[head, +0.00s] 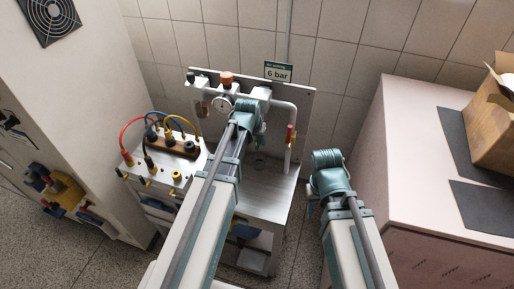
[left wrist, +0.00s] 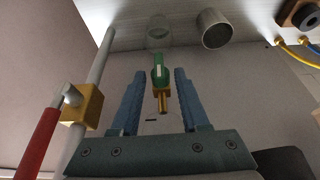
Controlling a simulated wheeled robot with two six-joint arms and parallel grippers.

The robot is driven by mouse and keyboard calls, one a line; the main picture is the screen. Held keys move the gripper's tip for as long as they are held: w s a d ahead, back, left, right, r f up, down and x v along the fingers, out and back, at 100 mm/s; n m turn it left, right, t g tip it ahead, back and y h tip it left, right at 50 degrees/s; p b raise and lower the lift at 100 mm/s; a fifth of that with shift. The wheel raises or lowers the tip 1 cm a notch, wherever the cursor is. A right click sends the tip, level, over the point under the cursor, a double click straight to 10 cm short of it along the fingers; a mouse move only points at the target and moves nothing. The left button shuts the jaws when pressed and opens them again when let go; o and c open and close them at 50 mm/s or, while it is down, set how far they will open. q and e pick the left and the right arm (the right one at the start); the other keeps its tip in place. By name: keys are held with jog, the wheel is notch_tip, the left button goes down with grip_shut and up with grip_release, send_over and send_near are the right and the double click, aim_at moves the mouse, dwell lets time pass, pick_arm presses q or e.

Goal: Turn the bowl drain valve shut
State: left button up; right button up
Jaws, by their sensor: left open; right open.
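In the left wrist view, the bowl drain valve shows as a brass body (left wrist: 163,100) with a green handle (left wrist: 160,72), below a clear bowl (left wrist: 159,36). My left gripper (left wrist: 157,76) is open, its two blue fingers either side of the valve with a visible gap on each side. In the head view, my left arm's wrist (head: 250,118) is in front of the air unit and hides the bowl and valve. My right gripper (head: 328,165) is open and empty, apart to the right of the unit; its fingertips are hard to make out.
A pipe with a red-handled valve (head: 290,135) stands right of the unit; its red lever (left wrist: 40,140) also shows in the left wrist view. A gauge (head: 222,103), "6 bar" sign (head: 278,72) and hose panel (head: 165,155) are nearby. A pale cabinet (head: 420,130) stands right.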

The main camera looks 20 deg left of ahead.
pick_arm(q)
jog(key=shift+w+f, duration=0.2)
jog(key=shift+f, duration=0.35)
jog(key=shift+c, duration=0.2)
grip_shut()
